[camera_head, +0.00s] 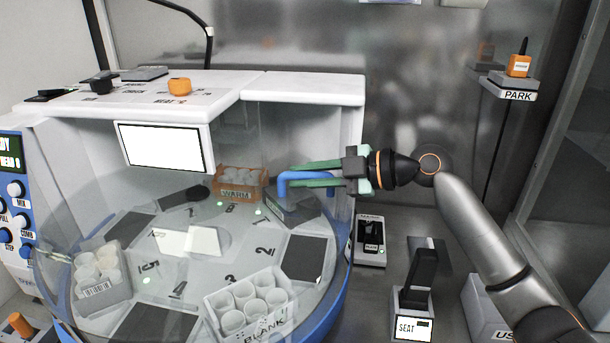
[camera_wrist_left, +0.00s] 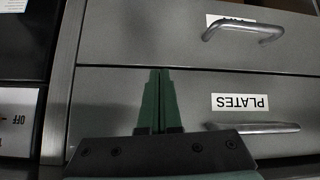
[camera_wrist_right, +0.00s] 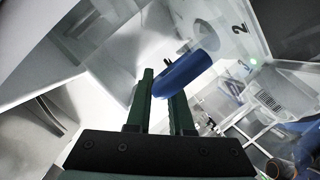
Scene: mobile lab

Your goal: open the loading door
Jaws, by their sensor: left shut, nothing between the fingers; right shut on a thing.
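The loading door (camera_head: 325,135) seems to be a clear curved panel at the front of the white machine. It is hard to see, and I cannot tell how far it stands open. Its blue handle (camera_head: 297,175) is at the right side of the carousel. My right gripper (camera_head: 303,174) is shut on this handle, with one green finger on each side. The handle also shows between the fingers in the right wrist view (camera_wrist_right: 186,73). My left gripper (camera_wrist_left: 158,92) is shut and empty, in front of grey drawers in the left wrist view.
The carousel holds an orange WARM rack (camera_head: 237,190), a white BLANK rack (camera_head: 250,300) and a rack of white cups at left (camera_head: 103,278). A black SEAT lever (camera_head: 421,275) stands below my right arm. A PARK shelf (camera_head: 512,91) is at upper right. The PLATES drawer (camera_wrist_left: 218,125) faces my left gripper.

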